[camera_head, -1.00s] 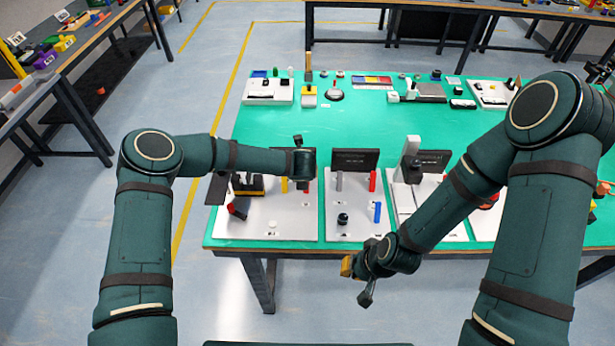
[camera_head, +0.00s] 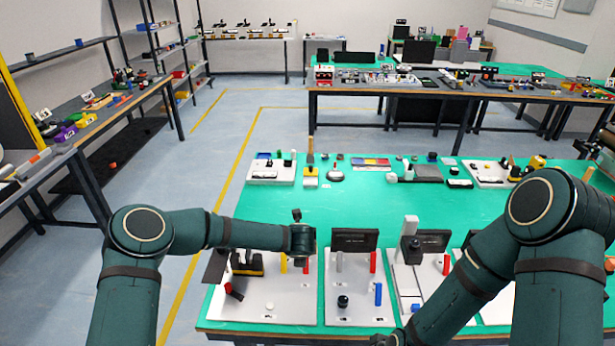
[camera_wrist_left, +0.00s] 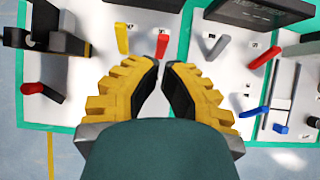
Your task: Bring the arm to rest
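My left arm comes in from the left in the head view. Its gripper (camera_head: 302,262) hangs above the left white board (camera_head: 270,305) at the table's near edge. In the left wrist view the gripper's yellow-ridged fingers (camera_wrist_left: 162,67) come together at the tips, with almost no gap and nothing seen held. A red handle (camera_wrist_left: 162,45) shows just beyond the tips; I cannot tell if they touch it. My right arm (camera_head: 455,300) reaches down over the near right side of the table. Its gripper is below the picture edge and hidden.
On the board are a yellow lever (camera_wrist_left: 122,38) and a black fixture (camera_wrist_left: 45,40). The middle board carries a grey lever (camera_head: 339,262), a blue lever (camera_head: 378,294) and a black knob (camera_head: 343,301). The green table's middle (camera_head: 350,208) is clear. Small devices line its far edge.

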